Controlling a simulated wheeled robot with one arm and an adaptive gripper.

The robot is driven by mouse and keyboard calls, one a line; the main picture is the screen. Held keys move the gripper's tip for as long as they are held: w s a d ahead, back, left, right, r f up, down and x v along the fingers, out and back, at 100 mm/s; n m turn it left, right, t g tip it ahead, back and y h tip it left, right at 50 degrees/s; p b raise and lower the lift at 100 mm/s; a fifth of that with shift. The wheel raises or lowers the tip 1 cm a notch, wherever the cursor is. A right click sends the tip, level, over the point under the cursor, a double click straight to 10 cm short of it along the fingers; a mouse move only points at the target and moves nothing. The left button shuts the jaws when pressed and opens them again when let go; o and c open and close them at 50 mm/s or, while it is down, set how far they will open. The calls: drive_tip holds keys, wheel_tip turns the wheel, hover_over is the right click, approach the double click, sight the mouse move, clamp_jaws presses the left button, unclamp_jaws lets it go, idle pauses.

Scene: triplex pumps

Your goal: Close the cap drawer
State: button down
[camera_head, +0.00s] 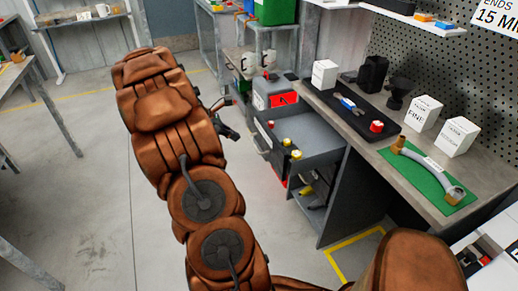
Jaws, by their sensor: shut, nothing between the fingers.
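The grey cap drawer (316,133) stands pulled out from the workbench, its front facing left. A handle (259,143) is on that front. Inside, a red cap (271,124) and two yellow caps (291,148) are near the front end. My gripper (228,119) is at the left of the drawer front, dark and small in view. It is shut and empty. It appears apart from the handle, though the exact gap cannot be told. My brown arm covers the floor left of the drawer.
Below the drawer is an open shelf with yellow items. A grey box (273,90) stands behind the drawer.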

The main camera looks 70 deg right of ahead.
sight(266, 148)
drive_tip(key=shift+n, duration=0.4)
drive_tip(key=x, duration=0.4)
drive_tip(key=d+x, duration=0.1)
drive_tip(key=x, duration=0.4)
drive_tip(key=d+r+x, duration=0.1)
drive_tip(key=x, duration=0.3)
drive_tip(key=shift+s+d+f, duration=0.1)
drive_tip(key=shift+f, duration=0.15)
